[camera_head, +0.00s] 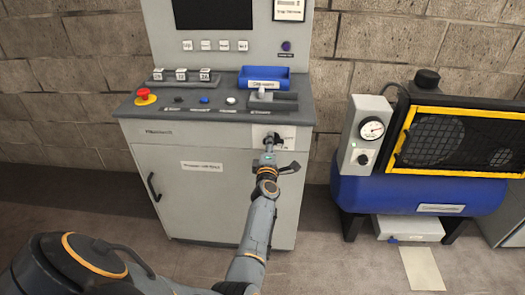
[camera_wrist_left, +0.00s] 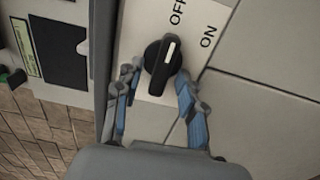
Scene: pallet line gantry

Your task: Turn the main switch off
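The main switch is a black rotary knob on a pale plate on the grey cabinet's front; the knob (camera_wrist_left: 163,66) shows large in the left wrist view. Its white mark points up in that view, roughly toward the printed OFF; ON is printed further right. My left gripper (camera_wrist_left: 160,78) has one finger on each side of the knob. The fingers are apart, with what look like small gaps to the knob; contact is hard to tell. In the head view my left gripper (camera_head: 270,142) is at the cabinet's upper right front and partly hides the switch. My right gripper is not in view.
The grey cabinet (camera_head: 160,190) has a console top with a red emergency button (camera_head: 143,95), small buttons and a blue tray (camera_head: 264,77). A blue compressor (camera_head: 415,194) with a gauge box (camera_head: 366,135) stands to the right. A brick wall is behind.

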